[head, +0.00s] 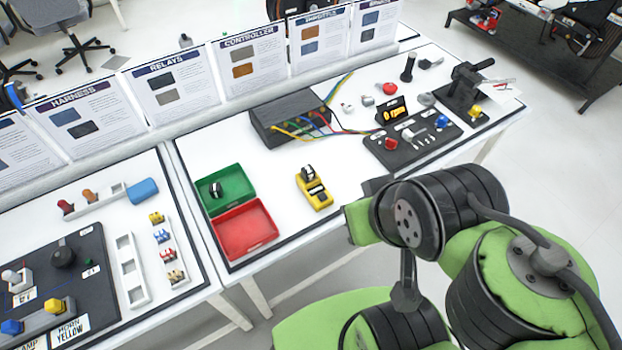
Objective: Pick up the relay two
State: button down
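Two small black relay-like parts with light faces show in the head view, and I cannot read which one is relay two. One black part (216,190) lies in the green tray (236,176). The other black part (308,173) sits on top of a yellow device (318,197) to the right of the trays. My arm comes in from the lower right, and its nearest visible links are to the right of the yellow device, apart from it. The fingers of my gripper do not show.
An empty-looking red tray (246,231) adjoins the green one. Behind stands a dark box (288,116) with coloured wires running right to a dark board (414,140). Sign panels (172,86) line the back edge. The white table is clear around the yellow device.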

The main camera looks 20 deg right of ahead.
aim_at(308, 172)
jog(key=j+u, duration=0.45)
jog(key=i+j+u, duration=0.1)
jog(key=j+u, duration=0.35)
